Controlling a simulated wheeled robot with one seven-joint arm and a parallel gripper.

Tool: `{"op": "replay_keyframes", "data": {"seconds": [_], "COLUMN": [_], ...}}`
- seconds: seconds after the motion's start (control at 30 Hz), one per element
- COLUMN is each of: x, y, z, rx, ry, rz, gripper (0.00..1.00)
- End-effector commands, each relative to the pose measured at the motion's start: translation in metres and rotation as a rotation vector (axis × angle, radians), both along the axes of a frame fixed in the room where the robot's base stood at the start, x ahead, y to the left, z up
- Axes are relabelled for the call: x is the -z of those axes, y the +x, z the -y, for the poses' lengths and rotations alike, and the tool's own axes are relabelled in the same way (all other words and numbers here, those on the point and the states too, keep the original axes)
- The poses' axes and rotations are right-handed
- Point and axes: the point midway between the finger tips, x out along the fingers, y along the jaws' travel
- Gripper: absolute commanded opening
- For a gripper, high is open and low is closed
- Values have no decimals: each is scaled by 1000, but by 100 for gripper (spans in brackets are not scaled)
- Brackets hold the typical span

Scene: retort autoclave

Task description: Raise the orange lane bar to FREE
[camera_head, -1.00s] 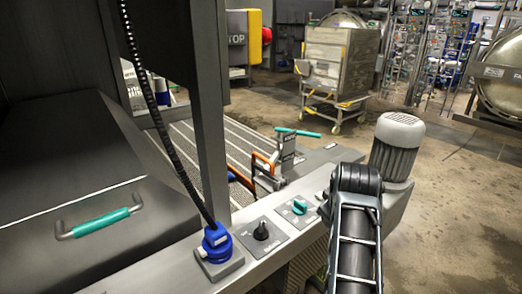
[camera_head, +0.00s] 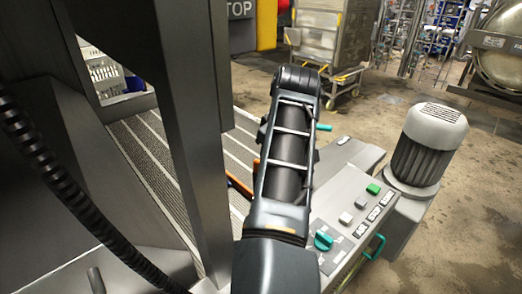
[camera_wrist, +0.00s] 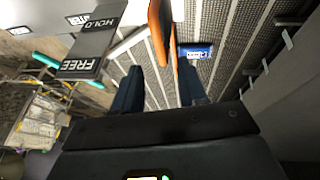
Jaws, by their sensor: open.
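The orange lane bar (camera_wrist: 157,32) is at the top centre of the wrist view, above the striped conveyor. It lies ahead of and between the two dark blue fingers of my gripper (camera_wrist: 159,88), which are apart with nothing visibly clasped. A dark label plate reading FREE and HOLD (camera_wrist: 92,42) stands to the left of the bar. In the head view only part of the orange bar (camera_head: 240,186) shows beside my arm; my arm hides the rest, and my gripper is not visible there.
The conveyor (camera_head: 140,150) lies behind a grey upright post (camera_head: 190,120). A control panel (camera_head: 345,215) with a teal knob (camera_head: 323,241) and several buttons is right of my arm, beside a grey motor (camera_head: 428,145). A black ribbed hose (camera_head: 60,185) hangs at left. Open floor lies at right.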

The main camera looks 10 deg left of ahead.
Motion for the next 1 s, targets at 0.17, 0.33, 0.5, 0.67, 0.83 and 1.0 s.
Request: {"op": "replay_keyframes", "data": {"seconds": [0.17,0.33,0.5,0.67,0.83,1.0], "x": [7,29,53,65,70,70], "y": [3,12,22,28,29,29], "z": [-3,-8,-11,-15,-16,-16], "rx": [-2,-2,0,-2,-1,-1], "ry": [1,2,2,3,2,2], "rz": [-4,-5,-4,-2,-1,-1], "gripper": [42,42,42,42,42,42]}}
